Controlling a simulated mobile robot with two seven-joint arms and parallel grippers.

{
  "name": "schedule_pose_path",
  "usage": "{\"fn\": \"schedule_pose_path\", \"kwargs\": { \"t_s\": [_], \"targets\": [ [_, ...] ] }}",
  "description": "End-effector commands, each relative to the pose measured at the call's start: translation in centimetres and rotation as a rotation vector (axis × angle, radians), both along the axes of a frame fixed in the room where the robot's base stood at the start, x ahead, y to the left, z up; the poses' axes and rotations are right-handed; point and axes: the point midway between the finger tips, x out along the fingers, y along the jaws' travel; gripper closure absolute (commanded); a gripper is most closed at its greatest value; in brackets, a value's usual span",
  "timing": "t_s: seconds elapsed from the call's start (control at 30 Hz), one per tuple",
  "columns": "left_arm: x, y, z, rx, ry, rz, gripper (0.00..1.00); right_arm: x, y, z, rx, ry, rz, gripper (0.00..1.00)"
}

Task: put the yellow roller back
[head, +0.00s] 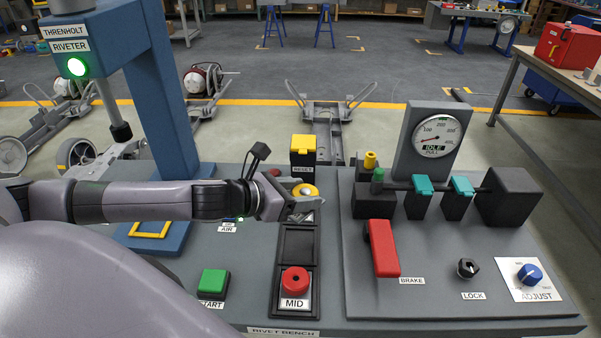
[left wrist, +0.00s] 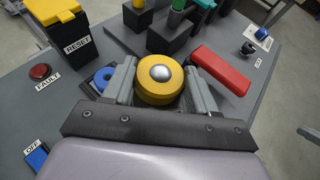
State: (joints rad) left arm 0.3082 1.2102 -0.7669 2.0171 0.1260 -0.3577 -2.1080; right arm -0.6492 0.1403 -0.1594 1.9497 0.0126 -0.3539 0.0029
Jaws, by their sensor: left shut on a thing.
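The yellow roller (head: 305,190) is a short yellow disc with a pale round centre. It also shows in the left wrist view (left wrist: 160,80), between the two grey fingers. My left gripper (head: 292,196) is shut on it, above the far end of a dark narrow rack (head: 278,300). The rack has an empty dark square slot (head: 298,245) in its middle. A red roller (head: 295,280) sits at its near end, by the MID label. A blue round thing (left wrist: 103,78) shows partly behind the left finger in the left wrist view. My right gripper is not in view.
A RESET box with a yellow cover (head: 303,144) stands just beyond the gripper. The red BRAKE lever (head: 382,248) and a gauge (head: 437,139) stand to the right. A green START button (head: 213,282) is at the near left. The blue riveter (head: 155,85) rises at the left.

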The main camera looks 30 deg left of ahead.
Motion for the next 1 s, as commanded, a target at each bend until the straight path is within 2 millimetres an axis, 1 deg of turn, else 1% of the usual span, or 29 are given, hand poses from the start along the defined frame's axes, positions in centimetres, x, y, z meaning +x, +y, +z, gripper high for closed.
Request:
{"fn": "schedule_pose_path", "kwargs": {
  "t_s": [0.03, 0.1, 0.2, 0.47, 0.67, 0.7, 0.8, 1.0],
  "targets": [
    [-0.2, 0.2, -1.1, -0.002, 0.001, -0.023, 0.87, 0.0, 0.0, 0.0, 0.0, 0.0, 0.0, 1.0],
    [-0.5, 0.5, -2.2, -0.004, -0.004, -0.055, 0.87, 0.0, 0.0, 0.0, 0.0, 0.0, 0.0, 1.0],
    [-0.9, 0.7, -3.2, -0.008, -0.013, -0.088, 0.87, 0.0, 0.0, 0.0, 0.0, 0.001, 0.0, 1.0],
    [-1.2, 0.9, -4.5, -0.012, -0.023, -0.117, 0.87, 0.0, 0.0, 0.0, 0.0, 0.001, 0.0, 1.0],
    [-1.2, 0.8, -6.5, -0.014, -0.021, -0.116, 0.87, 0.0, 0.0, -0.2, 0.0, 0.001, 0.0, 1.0],
    [-1.2, 0.8, -7.5, -0.013, -0.023, -0.117, 0.87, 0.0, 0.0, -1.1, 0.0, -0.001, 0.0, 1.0],
    [-1.2, 0.8, -8.6, -0.012, -0.022, -0.117, 0.87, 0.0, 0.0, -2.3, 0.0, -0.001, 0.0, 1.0],
    [-1.2, 0.8, -10.2, -0.012, -0.022, -0.117, 0.87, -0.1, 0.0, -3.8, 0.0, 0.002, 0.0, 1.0]
  ]
}}
